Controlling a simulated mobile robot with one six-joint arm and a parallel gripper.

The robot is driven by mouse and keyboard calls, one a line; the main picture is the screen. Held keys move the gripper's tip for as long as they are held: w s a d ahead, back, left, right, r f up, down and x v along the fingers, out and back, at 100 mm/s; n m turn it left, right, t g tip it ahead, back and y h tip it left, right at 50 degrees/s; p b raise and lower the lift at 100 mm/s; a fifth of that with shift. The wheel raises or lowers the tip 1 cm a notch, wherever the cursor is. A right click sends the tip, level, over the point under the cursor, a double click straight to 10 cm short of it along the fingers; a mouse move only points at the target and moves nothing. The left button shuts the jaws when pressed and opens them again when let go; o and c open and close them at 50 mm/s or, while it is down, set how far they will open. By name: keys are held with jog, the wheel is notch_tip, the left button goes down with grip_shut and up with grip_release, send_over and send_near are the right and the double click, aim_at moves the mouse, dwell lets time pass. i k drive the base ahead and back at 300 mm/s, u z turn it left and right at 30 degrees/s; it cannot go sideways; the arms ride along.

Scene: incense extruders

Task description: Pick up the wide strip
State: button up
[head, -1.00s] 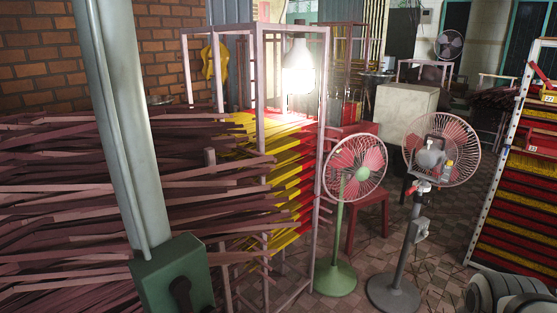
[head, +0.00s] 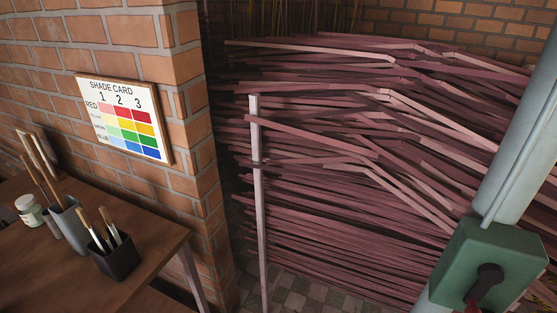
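Many long flat strips (head: 330,215) in dull purple and pinkish tones lie in a tall stack behind a pale upright post (head: 258,200). Some paler strips near the top bend and stick out unevenly. I cannot tell which one, if any, is the wide strip. My gripper is not in view.
A wooden table (head: 140,255) at the lower left bears a grey cup (head: 70,224) and a dark cup (head: 114,256) with brushes, and a small jar (head: 29,210). A shade card (head: 124,118) hangs on the brick wall. A pale column with a green box (head: 490,265) stands at the right.

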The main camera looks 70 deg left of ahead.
aim_at(103, 211)
jog(key=u, duration=3.5)
jog(key=i, duration=1.65)
